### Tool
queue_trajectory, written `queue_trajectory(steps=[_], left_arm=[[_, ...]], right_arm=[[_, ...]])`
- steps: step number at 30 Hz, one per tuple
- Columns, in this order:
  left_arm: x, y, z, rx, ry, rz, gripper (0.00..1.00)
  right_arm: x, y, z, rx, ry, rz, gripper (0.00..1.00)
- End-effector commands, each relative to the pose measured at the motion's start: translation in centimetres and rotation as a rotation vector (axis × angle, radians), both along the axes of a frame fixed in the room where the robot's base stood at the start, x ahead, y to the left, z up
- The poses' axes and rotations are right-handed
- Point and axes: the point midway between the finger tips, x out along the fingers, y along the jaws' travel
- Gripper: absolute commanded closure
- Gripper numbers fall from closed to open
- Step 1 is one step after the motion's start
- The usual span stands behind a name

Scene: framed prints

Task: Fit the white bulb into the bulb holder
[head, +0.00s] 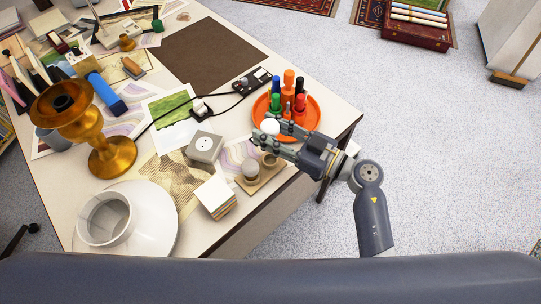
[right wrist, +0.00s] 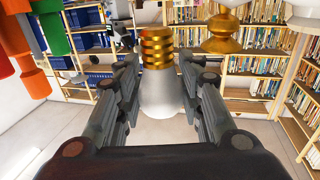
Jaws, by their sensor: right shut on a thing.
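My right gripper (head: 270,132) is shut on the white bulb (head: 269,127), above the right part of the table near the orange tray. In the right wrist view the white bulb (right wrist: 163,95) sits between the two fingers (right wrist: 160,100), its gold threaded base pointing up in the picture. A small wooden board (head: 264,181) below the gripper carries a pale rounded piece (head: 250,169) and a short round piece (head: 269,159), partly near the fingers. The short piece looks like a bulb holder, but it is too small to be sure. My left gripper is out of view.
An orange tray (head: 314,118) with coloured upright pegs stands close behind the gripper. A grey cube (head: 205,147), a stack of cards (head: 216,196), a gold goblet (head: 112,157) and a white plate (head: 160,235) lie to the left. The brown mat (head: 207,58) is clear.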

Motion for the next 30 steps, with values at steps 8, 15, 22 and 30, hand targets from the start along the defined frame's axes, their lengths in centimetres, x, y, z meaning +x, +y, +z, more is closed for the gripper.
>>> queue_trajectory(steps=[8,15,22,30], left_arm=[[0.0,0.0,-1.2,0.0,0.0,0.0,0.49],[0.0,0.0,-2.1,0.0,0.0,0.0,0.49],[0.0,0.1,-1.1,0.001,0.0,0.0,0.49],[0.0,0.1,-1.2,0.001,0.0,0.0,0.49]], right_arm=[[0.0,0.0,-4.5,0.001,-0.001,0.0,0.83],[0.0,0.0,-7.8,0.003,0.004,-0.001,0.83],[0.0,0.0,-9.3,0.001,0.001,-0.001,0.83],[0.0,0.0,-9.4,-0.001,-0.001,-0.001,0.83]])
